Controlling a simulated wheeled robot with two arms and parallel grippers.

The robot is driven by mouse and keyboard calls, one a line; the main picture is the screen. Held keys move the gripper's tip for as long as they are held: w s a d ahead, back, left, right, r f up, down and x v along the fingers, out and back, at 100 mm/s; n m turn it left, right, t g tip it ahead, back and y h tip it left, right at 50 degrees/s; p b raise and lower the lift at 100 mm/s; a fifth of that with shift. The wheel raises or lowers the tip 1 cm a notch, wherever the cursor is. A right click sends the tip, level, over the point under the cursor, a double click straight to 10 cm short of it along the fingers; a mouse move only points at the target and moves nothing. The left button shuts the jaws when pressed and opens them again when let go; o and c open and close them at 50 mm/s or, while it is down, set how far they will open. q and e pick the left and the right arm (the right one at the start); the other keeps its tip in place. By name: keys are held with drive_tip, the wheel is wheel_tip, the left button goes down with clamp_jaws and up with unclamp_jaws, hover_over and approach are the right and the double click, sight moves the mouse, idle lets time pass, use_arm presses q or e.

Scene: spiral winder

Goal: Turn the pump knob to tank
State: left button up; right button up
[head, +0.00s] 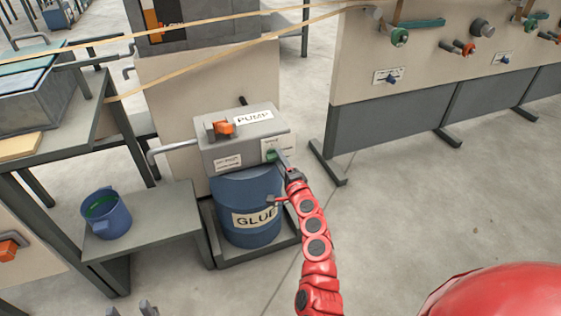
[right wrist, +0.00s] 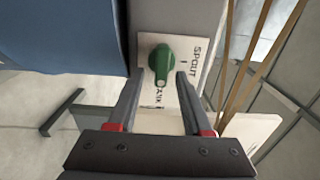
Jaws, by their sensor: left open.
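The green pump knob (right wrist: 161,62) sits on a white plate (right wrist: 186,86) marked SPOUT and, partly covered, TANK. Its narrow end points down in the right wrist view, towards the TANK lettering. In the head view the pump box (head: 245,143) carries this knob on its right front, partly hidden by my right gripper (head: 281,158). In the right wrist view my right gripper (right wrist: 161,82) is open, one finger on each side of the knob, with gaps showing. My left gripper (head: 146,308) is open and empty at the bottom edge of the head view.
An orange knob (head: 222,128) is on top of the pump box. A blue GLUE drum (head: 249,190) stands below it. A blue bucket (head: 107,214) is on a low grey bench (head: 165,232) at left. A panel with valves (head: 440,40) stands behind right. The right floor is clear.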

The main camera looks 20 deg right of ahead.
drive_tip(key=s+p, duration=0.2)
drive_tip(key=s, duration=1.5)
drive_tip(key=shift+s+d, duration=0.2)
drive_tip(key=shift+d, duration=0.05)
